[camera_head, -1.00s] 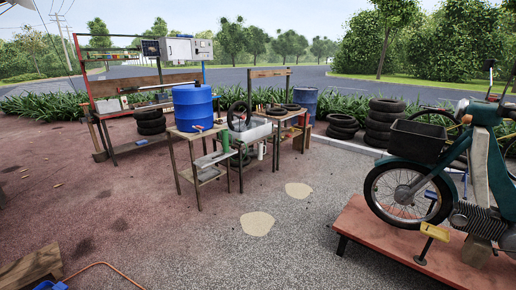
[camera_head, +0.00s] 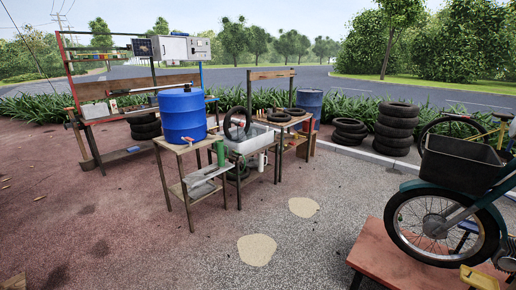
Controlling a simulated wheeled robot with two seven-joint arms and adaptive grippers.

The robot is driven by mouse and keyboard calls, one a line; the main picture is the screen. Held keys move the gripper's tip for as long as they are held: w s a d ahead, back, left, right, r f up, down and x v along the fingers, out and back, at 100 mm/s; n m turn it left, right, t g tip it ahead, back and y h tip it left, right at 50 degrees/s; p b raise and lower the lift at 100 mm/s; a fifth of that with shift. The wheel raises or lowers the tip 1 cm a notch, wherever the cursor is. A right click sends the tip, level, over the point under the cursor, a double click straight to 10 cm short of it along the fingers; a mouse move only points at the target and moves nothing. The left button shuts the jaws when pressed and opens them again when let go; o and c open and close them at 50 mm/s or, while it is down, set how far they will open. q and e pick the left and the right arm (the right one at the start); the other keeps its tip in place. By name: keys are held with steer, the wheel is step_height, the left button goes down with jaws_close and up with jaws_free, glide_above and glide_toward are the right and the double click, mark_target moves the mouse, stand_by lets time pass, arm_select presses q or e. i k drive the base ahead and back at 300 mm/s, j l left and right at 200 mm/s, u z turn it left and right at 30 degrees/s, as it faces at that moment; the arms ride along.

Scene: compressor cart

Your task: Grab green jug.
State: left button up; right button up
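A narrow green upright object (camera_head: 220,153) shows at the right front corner of the wooden table that bears the blue barrel. It looks like the green jug, but it is too small to make out a handle or spout. It stands some way ahead of me, left of the picture's middle. Neither of my grippers shows in the view.
The blue barrel (camera_head: 183,115) stands on a small wooden table (camera_head: 172,147). A grey basin (camera_head: 247,139) is right of it. A motorbike (camera_head: 440,225) on a red platform (camera_head: 375,246) blocks the right. Stacked tyres (camera_head: 396,128) stand behind. The middle ground (camera_head: 205,255) is clear.

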mark_target(220, 146)
steer(key=i, duration=2.05)
steer(key=i+u, duration=0.2)
steer(key=i, duration=0.35)
steer(key=i+l+u, duration=0.2)
steer(key=i, duration=0.3)
steer(key=i+l+u, duration=0.2)
steer(key=i, duration=0.35)
